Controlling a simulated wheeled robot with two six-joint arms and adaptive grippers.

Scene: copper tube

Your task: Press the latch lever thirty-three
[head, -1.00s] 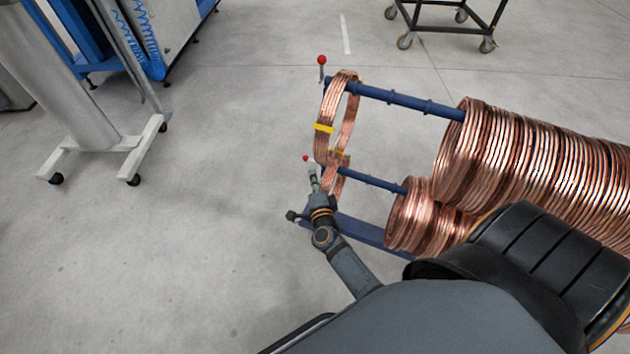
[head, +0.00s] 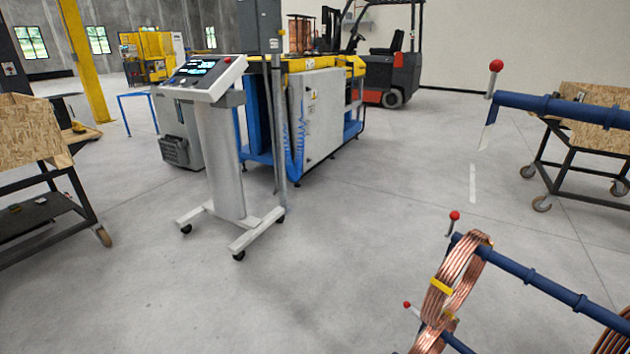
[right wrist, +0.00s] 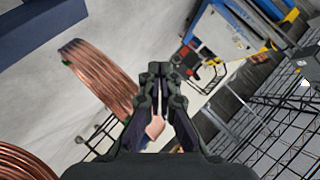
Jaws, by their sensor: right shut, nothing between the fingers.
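Red-ball latch levers stand at the ends of blue rack arms in the head view: an upper one (head: 495,72), a middle one (head: 453,220) and a lower one (head: 408,306). No number is readable on any, so I cannot tell which is thirty-three. The middle lever stands roughly upright; the lower one is cut off from view below. My right gripper (right wrist: 161,72) is shut and empty in the right wrist view. It points towards the floor and machine area, with no lever visible at its tips. My left gripper is not in view.
A copper coil (head: 455,285) with yellow tape hangs on the middle blue arm (head: 550,284). Another copper coil (right wrist: 100,75) is left of my right gripper. A control stand (head: 222,150) and a wheeled cart (head: 585,150) stand further back. The floor between is open.

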